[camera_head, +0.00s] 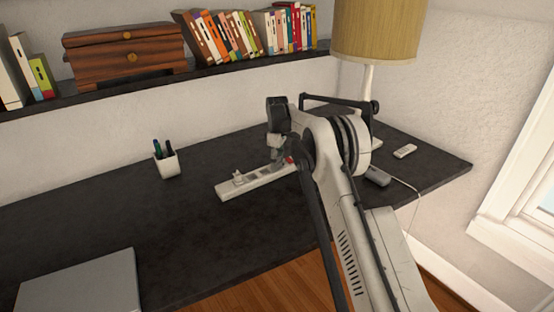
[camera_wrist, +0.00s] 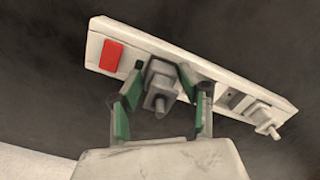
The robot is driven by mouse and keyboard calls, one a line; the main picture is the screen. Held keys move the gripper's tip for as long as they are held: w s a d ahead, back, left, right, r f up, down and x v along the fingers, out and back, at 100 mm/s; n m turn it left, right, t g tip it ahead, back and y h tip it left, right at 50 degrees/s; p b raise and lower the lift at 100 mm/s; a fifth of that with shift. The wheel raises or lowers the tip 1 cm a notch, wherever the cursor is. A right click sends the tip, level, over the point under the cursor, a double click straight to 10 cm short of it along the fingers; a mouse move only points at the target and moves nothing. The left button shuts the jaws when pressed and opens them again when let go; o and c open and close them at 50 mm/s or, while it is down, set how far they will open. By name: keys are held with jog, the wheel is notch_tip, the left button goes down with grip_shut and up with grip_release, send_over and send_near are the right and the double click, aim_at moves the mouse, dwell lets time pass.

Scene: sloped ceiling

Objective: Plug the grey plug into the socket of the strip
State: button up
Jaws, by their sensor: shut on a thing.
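The white power strip (camera_head: 262,184) lies on the dark desk; it crosses the wrist view (camera_wrist: 215,67) at a slant. Its red switch (camera_wrist: 110,55) is at the left end. A white plug (camera_wrist: 262,117) sits at the right end, beside a dark socket opening (camera_wrist: 236,100). My gripper (camera_wrist: 160,72) is shut on the grey plug (camera_wrist: 158,88), with green-padded fingers on either side. The plug is over the strip, between the switch and the opening. I cannot tell whether it is seated or just above. In the head view my gripper (camera_head: 277,150) is at the strip's switch end.
A pen cup (camera_head: 166,164) stands left of the strip, and a grey laptop-like slab (camera_head: 82,284) lies front left. A lamp (camera_head: 375,30), a white remote (camera_head: 405,151) and a grey corded device (camera_head: 377,176) are to the right. A bookshelf (camera_head: 230,65) runs above.

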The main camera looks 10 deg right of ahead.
jog(key=shift+f, duration=0.2)
jog(key=o, duration=1.2)
notch_tip(320, 180, up, 12)
